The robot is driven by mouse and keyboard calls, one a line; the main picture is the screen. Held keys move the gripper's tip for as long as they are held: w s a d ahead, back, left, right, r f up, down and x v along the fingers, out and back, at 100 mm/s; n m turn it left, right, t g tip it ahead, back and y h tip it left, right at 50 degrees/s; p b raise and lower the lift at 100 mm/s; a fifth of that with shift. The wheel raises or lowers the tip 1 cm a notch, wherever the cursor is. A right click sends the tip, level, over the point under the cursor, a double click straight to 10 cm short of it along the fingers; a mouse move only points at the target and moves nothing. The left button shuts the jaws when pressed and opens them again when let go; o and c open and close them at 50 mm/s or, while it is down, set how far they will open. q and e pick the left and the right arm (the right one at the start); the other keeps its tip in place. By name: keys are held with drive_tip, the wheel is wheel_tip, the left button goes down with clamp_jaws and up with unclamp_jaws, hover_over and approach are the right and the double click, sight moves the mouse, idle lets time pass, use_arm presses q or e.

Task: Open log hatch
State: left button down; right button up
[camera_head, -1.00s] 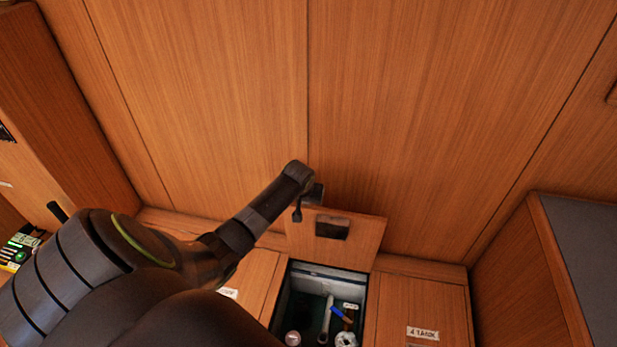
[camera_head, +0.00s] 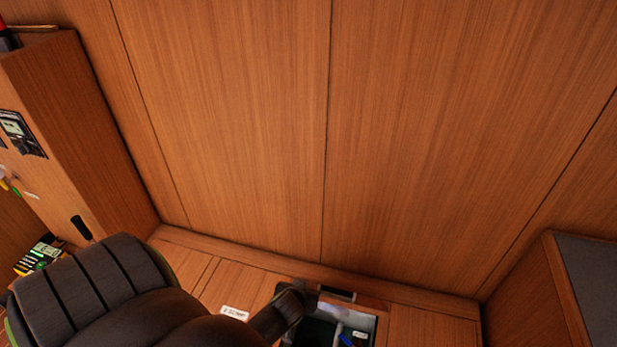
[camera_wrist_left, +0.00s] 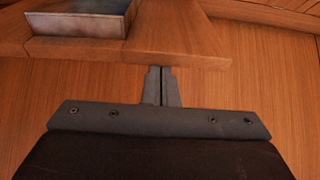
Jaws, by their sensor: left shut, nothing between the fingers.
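The wooden hatch lid (camera_head: 365,301) is raised off its opening in the head view and looks strongly foreshortened, with a dark recess in it. Below it, part of the open compartment (camera_head: 325,329) shows, with a blue-handled tool inside. My left gripper (camera_wrist_left: 161,86) is shut and empty in the left wrist view. Its fingertips are close to the edge of a wooden board, apparently the lid (camera_wrist_left: 150,47), which has a metal-lined recess (camera_wrist_left: 85,22). I cannot tell whether they touch. In the head view my left forearm hides the gripper's fingers and the left of the opening. My right gripper is not in view.
A tall wood-panelled wall (camera_head: 225,120) rises behind the floor hatches. A labelled panel (camera_head: 230,290) lies left of the opening. A grey-topped cabinet (camera_head: 590,280) stands at right, a wooden cabinet (camera_head: 80,120) with instruments at left.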

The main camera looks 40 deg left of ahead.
use_arm(q)
drive_tip(key=shift+s+d+f+b, duration=0.2)
drive_tip(key=shift+s+d+f, duration=0.2)
drive_tip(key=shift+s+f, duration=0.35)
drive_tip(key=shift+s+d+f+b, duration=0.15)
drive_tip(key=shift+s+d+f, duration=0.3)
drive_tip(key=shift+s, duration=0.35)
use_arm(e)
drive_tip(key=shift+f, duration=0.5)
use_arm(q)
drive_tip(key=shift+a, duration=0.1)
